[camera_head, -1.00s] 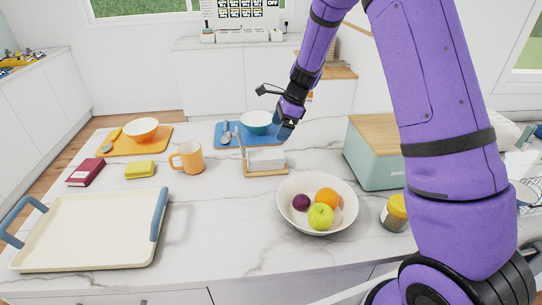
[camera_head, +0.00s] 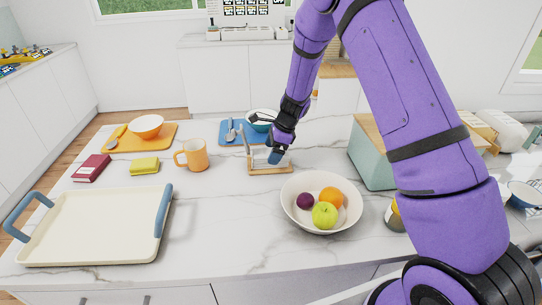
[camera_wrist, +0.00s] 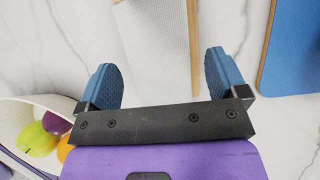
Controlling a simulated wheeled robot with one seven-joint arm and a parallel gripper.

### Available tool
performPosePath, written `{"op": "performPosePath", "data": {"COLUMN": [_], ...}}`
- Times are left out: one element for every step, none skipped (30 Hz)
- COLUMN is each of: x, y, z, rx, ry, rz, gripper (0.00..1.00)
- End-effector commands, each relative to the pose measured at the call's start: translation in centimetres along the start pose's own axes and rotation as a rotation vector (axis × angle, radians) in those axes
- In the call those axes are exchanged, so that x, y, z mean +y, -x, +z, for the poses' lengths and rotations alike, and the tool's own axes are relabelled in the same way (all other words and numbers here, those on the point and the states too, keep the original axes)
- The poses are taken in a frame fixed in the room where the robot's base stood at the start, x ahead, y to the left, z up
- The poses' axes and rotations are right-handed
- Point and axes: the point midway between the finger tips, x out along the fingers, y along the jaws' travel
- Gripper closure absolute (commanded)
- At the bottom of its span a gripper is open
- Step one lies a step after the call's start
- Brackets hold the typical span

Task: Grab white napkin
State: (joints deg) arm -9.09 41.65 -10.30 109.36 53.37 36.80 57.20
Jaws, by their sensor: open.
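The white napkin (camera_head: 262,158) sits in a wooden holder (camera_head: 270,171) on the marble counter. In the wrist view the napkin (camera_wrist: 152,45) is a white textured strip with the wooden edge (camera_wrist: 193,50) of the holder along its right side. My gripper (camera_head: 277,154) is at the holder and partly hides the napkin in the head view. In the wrist view my gripper (camera_wrist: 163,78) is open, with its two blue fingers apart on either side of the napkin and wooden edge. Whether the fingers touch the napkin cannot be told.
A fruit bowl (camera_head: 293,211) stands in front of the holder. An orange mug (camera_head: 197,156) is to the left, and a blue mat (camera_head: 229,141) with a bowl (camera_head: 262,117) is behind. A green bread box (camera_head: 369,165) is right. A cream tray (camera_head: 85,225) lies front left.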

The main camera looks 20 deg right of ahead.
Motion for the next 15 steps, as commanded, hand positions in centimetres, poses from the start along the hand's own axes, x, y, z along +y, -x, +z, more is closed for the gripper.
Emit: {"op": "performPosePath", "data": {"x": [0.00,-0.01,-0.02,-0.03,-0.03,-0.03,-0.03,-0.03,-0.03,-0.03,-0.03,-0.03,-0.03,-0.03,-0.03], "y": [-0.35,-0.43,-0.47,-0.46,-0.44,-0.43,-0.43,-0.43,-0.43,-0.43,-0.42,-0.42,-0.42,-0.42,-0.42], "z": [0.01,0.02,0.03,0.03,0.03,0.04,0.03,0.03,0.03,0.03,0.03,0.03,0.03,0.03,0.03], "rx": [0.000,0.000,0.000,0.000,0.000,0.000,0.000,0.000,0.000,0.000,0.000,0.000,0.000,0.000,0.000], "ry": [0.001,0.001,0.001,0.001,0.001,0.001,0.001,0.001,0.001,0.001,0.001,0.001,0.001,0.001,0.001], "rz": [0.000,0.000,-0.001,-0.001,-0.001,-0.001,-0.001,-0.001,-0.001,-0.001,-0.001,-0.001,-0.001,-0.001,-0.001], "gripper": [0.08,0.08,0.08,0.08,0.08,0.08,0.08,0.11,0.20,0.27,0.34,0.43,0.50,0.57,0.62]}}
